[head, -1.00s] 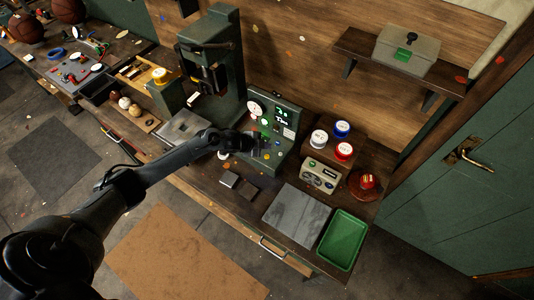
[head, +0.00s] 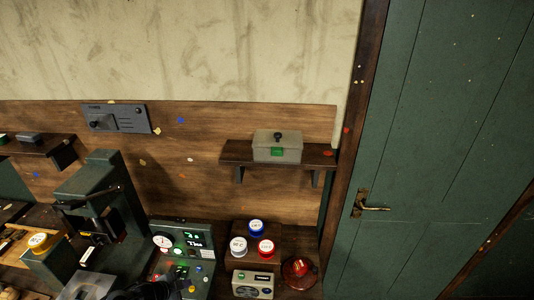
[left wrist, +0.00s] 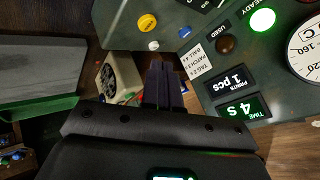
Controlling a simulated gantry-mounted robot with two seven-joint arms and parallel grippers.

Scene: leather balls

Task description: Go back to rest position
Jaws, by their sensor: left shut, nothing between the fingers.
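My left gripper (head: 165,289) shows only as a dark shape at the bottom edge of the head view, in front of the green control panel (head: 193,241). In the left wrist view its two dark fingers (left wrist: 163,84) are together and hold nothing. Whether the fingertips touch the panel I cannot tell. My right gripper is in no view.
The green press (head: 100,205) stands left of the panel. Colored spools (head: 256,228) and a beige radio-like box (head: 252,284) are to its right. A wooden shelf (head: 235,153) holds a grey box (head: 277,147). A green door (head: 430,130) is at right.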

